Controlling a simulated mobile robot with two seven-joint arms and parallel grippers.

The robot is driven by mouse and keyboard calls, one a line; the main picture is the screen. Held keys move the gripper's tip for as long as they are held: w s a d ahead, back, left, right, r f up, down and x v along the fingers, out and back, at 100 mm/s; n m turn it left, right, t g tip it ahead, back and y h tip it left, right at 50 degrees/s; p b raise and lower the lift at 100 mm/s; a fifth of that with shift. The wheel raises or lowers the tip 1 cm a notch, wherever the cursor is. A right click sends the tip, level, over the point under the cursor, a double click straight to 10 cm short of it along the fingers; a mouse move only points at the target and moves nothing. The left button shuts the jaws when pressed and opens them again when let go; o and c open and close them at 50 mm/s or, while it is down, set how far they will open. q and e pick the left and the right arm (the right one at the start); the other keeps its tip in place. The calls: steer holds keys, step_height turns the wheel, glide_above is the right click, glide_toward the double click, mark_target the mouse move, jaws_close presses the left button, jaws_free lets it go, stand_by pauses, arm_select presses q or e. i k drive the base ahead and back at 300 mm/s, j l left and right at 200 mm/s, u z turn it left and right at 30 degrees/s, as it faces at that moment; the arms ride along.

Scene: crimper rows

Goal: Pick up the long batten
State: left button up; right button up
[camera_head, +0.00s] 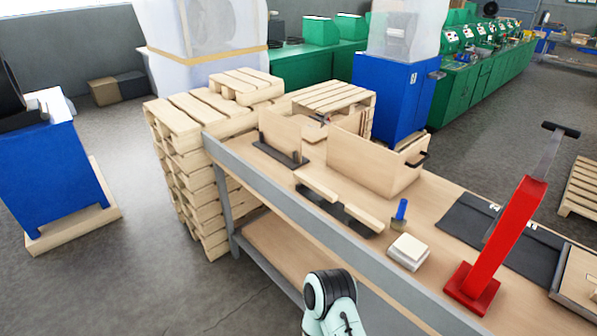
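A long pale wooden batten (319,186) lies on dark supports near the front edge of the workbench. It runs from upper left to lower right. I cannot tell whether its right-hand stretch is the same piece. Dark parts of the supports show beneath and in front of it. One of my arms shows at the bottom middle, short of the bench edge, with only rounded links in view. Neither gripper's fingers show.
The workbench (265,179) has a grey raised front edge. A wooden box (370,162) stands behind the batten. A blue-topped item (400,211), a white block (408,250) and a red lever press (505,235) stand to its right. Stacked pallets (188,150) adjoin the bench's left end.

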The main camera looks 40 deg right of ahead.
mark_target(330, 195)
steer(key=i+z, duration=0.25)
steer(key=i, duration=0.2)
steer(key=i+j+z, duration=0.1)
steer(key=i+z, duration=0.15)
steer(key=i, duration=0.25)
steer(key=i+j+z, duration=0.2)
steer(key=i, duration=0.25)
